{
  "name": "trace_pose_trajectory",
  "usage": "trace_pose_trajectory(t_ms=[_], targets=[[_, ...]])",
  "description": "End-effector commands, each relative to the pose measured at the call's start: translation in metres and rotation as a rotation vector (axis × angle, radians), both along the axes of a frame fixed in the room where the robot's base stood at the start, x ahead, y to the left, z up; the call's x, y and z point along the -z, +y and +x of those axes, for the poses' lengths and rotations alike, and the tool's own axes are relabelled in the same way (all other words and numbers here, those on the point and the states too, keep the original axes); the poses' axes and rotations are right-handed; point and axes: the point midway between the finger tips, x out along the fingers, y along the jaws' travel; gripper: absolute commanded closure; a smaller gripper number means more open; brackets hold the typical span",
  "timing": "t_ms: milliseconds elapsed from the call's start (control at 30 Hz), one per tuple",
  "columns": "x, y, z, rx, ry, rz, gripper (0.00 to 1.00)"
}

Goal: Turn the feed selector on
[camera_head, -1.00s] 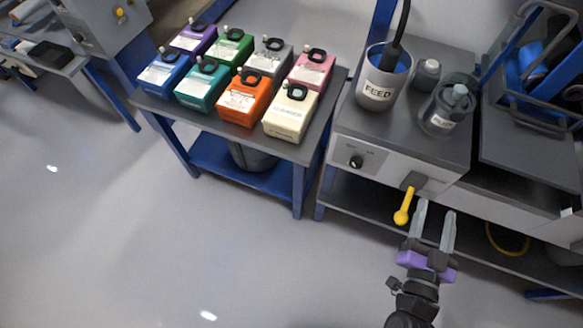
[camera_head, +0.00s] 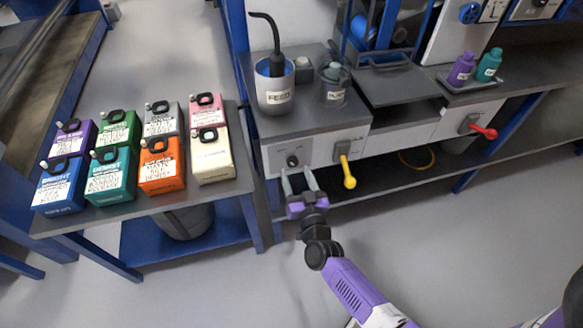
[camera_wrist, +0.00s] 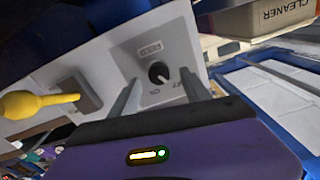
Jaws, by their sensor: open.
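The feed selector is a small black round knob (camera_head: 292,160) on the pale front panel below the cup marked FEED (camera_head: 275,95). In the wrist view the knob (camera_wrist: 159,73) sits under a small label plate, with faint marks on either side and a light pointer line on its face. My gripper (camera_head: 299,178) is open in front of the panel. Its fingers (camera_wrist: 160,95) stand on either side of the knob in the wrist view, with the knob seen between them. I cannot tell whether they touch it.
A yellow lever (camera_head: 348,175) sticks out just right of my gripper; it shows at left in the wrist view (camera_wrist: 35,103). A red lever (camera_head: 485,131) is further right. Several coloured jugs (camera_head: 160,165) stand on the left table. The floor in front is clear.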

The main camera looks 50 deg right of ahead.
Motion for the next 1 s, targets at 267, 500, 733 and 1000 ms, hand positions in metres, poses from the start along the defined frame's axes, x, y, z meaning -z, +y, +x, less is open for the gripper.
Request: trace_pose_trajectory(t_ms=[267, 500, 733, 1000], targets=[[0.000, -0.016, 0.024, 0.000, 0.000, 0.000, 0.45], [0.000, -0.018, 0.027, 0.000, 0.000, 0.000, 0.45], [0.000, -0.018, 0.027, 0.000, 0.000, 0.000, 0.74], [0.000, -0.018, 0.027, 0.000, -0.001, 0.002, 1.00]])
